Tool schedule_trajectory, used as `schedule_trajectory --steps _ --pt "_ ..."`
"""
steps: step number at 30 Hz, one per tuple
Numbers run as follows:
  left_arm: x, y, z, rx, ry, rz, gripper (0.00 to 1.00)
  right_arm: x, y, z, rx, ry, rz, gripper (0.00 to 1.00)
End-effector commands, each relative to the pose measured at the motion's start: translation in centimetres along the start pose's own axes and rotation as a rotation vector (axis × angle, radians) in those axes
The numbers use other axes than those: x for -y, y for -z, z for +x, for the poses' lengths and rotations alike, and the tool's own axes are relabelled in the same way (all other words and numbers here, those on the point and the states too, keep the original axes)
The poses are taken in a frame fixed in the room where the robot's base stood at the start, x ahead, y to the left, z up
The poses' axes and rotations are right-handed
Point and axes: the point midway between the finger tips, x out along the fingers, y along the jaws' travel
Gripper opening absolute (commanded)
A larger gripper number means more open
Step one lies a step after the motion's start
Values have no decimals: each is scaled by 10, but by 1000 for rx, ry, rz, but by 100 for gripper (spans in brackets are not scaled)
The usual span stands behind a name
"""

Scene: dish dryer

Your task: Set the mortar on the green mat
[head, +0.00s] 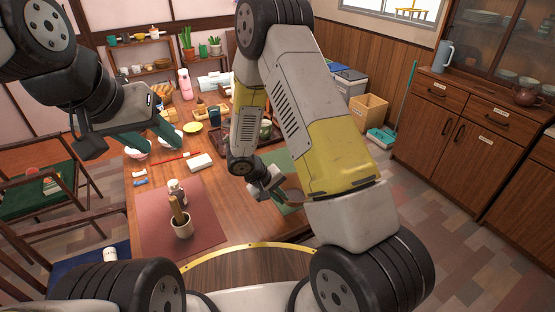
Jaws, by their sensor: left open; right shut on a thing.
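The green mat (283,171) lies on the right side of the wooden table, partly covered by my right arm. My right gripper (275,191) is low over the front of the mat and shut on a rounded greyish thing, which looks like the mortar (292,196). My arm hides much of it, and I cannot tell whether its base touches the mat. My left gripper (128,139) is open and empty over the table's left edge.
A white block (200,162) and a red stick lie further back. Bowls and several dishes crowd the far table. Chairs stand at left.

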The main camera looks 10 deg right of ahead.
Motion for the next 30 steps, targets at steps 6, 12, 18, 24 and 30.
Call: schedule_trajectory --steps 6,12,18,24,30 --pt "0 0 0 0 0 0 45 -28 45 23 0 0 7 0" --pt "0 0 0 0 0 0 45 -50 82 41 0 -1 5 0" --pt "0 0 0 0 0 0 45 -61 100 49 0 -1 2 0" --pt "0 0 0 0 0 0 45 -67 110 54 1 -1 3 0" --pt "0 0 0 0 0 0 45 -51 108 78 2 0 -2 0"
